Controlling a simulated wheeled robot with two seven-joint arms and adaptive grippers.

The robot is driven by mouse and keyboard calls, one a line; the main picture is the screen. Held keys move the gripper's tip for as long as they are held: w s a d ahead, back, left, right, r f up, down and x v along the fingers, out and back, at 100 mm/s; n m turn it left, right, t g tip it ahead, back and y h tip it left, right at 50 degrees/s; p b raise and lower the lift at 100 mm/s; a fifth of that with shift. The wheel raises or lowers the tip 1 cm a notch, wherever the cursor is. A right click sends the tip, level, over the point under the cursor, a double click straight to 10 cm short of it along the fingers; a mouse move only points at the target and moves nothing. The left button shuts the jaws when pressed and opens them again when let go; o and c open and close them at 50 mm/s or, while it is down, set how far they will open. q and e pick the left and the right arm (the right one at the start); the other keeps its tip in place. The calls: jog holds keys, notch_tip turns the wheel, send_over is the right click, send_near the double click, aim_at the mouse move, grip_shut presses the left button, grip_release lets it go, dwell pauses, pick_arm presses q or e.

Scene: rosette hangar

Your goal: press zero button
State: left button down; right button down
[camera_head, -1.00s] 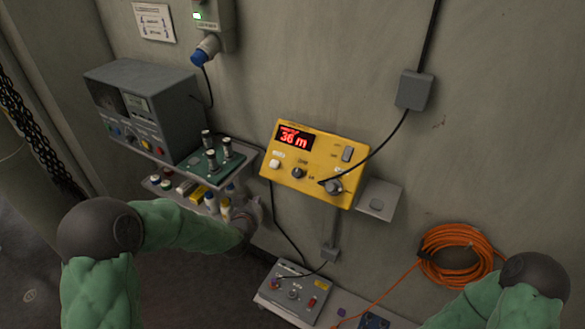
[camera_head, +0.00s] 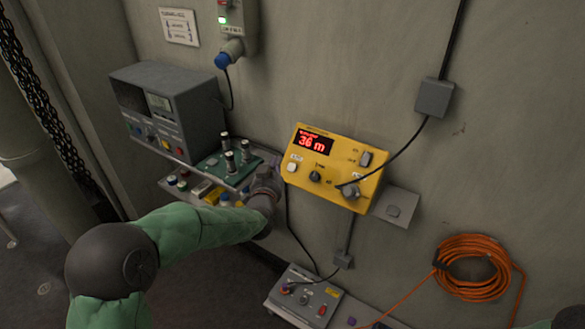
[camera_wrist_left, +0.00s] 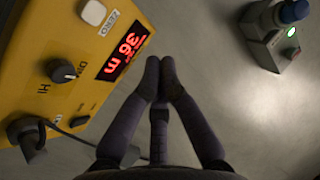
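The yellow box (camera_head: 335,190) on the wall has a red display (camera_head: 313,143) reading "36 m". Its white button (camera_head: 292,168) is at the box's left side. In the left wrist view this button (camera_wrist_left: 93,12) is at the top left, beside a "ZERO" label. My left gripper (camera_head: 268,172) is just left of the box, partly hidden by its own wrist. In the left wrist view its fingers (camera_wrist_left: 160,65) are together and empty, to the right of the display and apart from the button. My right gripper is out of view.
A grey instrument (camera_head: 170,110) and a green board with knobs (camera_head: 232,165) stand on a shelf to the left. A grey box (camera_head: 303,295) sits below. An orange cable coil (camera_head: 475,268) hangs at right. A black cable crosses the yellow box's right side.

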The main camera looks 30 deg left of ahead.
aim_at(287, 168)
pick_arm(q)
jog(key=shift+w+d+f+b, duration=0.15)
jog(key=shift+w+f+b, duration=0.8)
jog(key=shift+w+f, duration=0.65)
jog(key=shift+w+d+f+b, duration=0.1)
jog(key=shift+w+f+b, duration=0.85)
jog(key=shift+w+f, duration=0.55)
jog(key=shift+w+r, duration=0.15)
jog(key=shift+w, duration=0.1)
jog(key=shift+w+f+b, duration=0.2)
jog(key=shift+f+b, duration=0.1)
jog(key=shift+w+f, duration=0.25)
jog(key=shift+w, duration=0.05)
jog(key=shift+s+r, duration=0.1)
jog(key=shift+s, duration=0.05)
dwell(0.3)
jog(key=shift+s+r, duration=0.45)
jog(key=shift+s, duration=0.05)
